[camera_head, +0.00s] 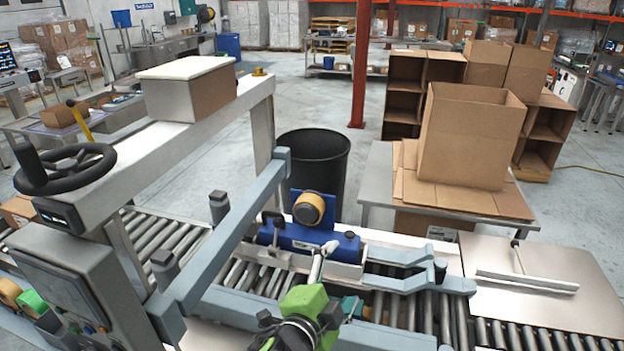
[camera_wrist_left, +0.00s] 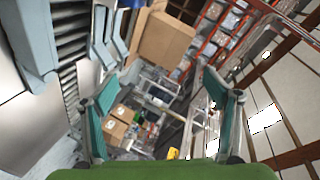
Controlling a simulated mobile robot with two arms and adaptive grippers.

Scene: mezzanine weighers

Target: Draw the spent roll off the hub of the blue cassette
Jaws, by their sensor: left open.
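The blue cassette (camera_head: 318,240) lies across the conveyor line, in the middle of the head view. A tan-brown roll (camera_head: 309,208) with a dark rim stands up at its back; its hub is not clear to me. My left gripper (camera_head: 350,306) is in front of the cassette and lower in the picture, apart from the roll. It is open, its teal-padded fingers pointing right. In the left wrist view its two fingers (camera_wrist_left: 165,95) are spread with nothing between them; neither roll nor cassette can be made out there. My right gripper is not in view.
A grey slanted bar (camera_head: 225,232) crosses left of the cassette. Grey guide arms (camera_head: 418,283) stand to its right over rollers. A black bin (camera_head: 313,160) stands behind. A cardboard box (camera_head: 468,135) sits on the table at right.

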